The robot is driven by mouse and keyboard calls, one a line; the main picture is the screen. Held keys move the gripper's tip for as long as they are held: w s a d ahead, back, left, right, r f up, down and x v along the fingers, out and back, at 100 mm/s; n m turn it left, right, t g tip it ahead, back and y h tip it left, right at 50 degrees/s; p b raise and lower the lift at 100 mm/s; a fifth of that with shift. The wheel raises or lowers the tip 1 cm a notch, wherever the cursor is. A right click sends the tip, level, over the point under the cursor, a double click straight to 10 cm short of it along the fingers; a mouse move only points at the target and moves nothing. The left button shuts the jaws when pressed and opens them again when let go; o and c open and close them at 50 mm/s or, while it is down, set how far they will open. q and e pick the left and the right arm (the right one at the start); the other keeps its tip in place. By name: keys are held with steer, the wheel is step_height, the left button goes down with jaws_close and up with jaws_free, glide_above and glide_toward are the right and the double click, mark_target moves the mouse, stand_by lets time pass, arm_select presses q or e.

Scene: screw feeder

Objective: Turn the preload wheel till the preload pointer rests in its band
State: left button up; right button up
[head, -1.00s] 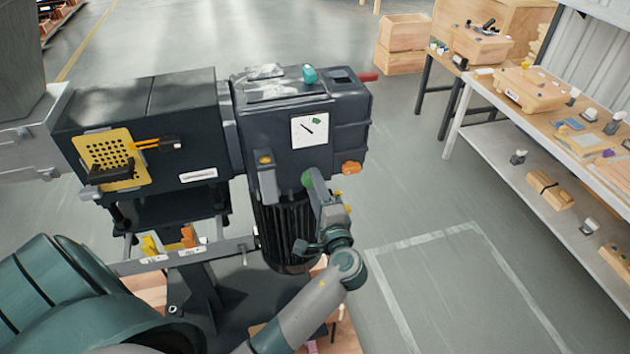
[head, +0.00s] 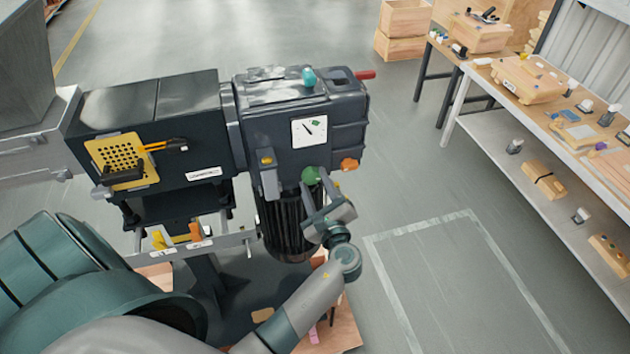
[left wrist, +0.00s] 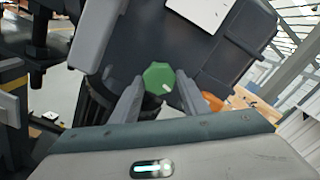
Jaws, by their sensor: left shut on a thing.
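The preload wheel is a green faceted knob (head: 311,175) low on the front of the dark machine housing; it also shows in the left wrist view (left wrist: 158,77), with a white mark on its lower right. My left gripper (head: 314,190) is shut on the wheel from below, with one finger on each side in the left wrist view (left wrist: 158,92). The white dial (head: 309,132) above carries a dark preload pointer (head: 308,129) leaning up and left. The green band (head: 315,123) lies at the upper right, and the pointer is left of it. My right gripper is not in view.
An orange knob (head: 349,165) sits right of the wheel, and a grey bracket with a yellow button (head: 266,160) sits left. A ribbed dark cylinder (head: 284,225) hangs close beside my left gripper. Open floor lies to the right, before the shelves.

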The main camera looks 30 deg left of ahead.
arm_select(q)
steer(key=shift+f+m, duration=0.1)
steer(key=shift+m, duration=0.4)
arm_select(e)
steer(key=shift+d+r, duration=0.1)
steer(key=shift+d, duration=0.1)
arm_select(q)
steer(key=o, duration=1.1)
steer(key=shift+c, duration=0.2)
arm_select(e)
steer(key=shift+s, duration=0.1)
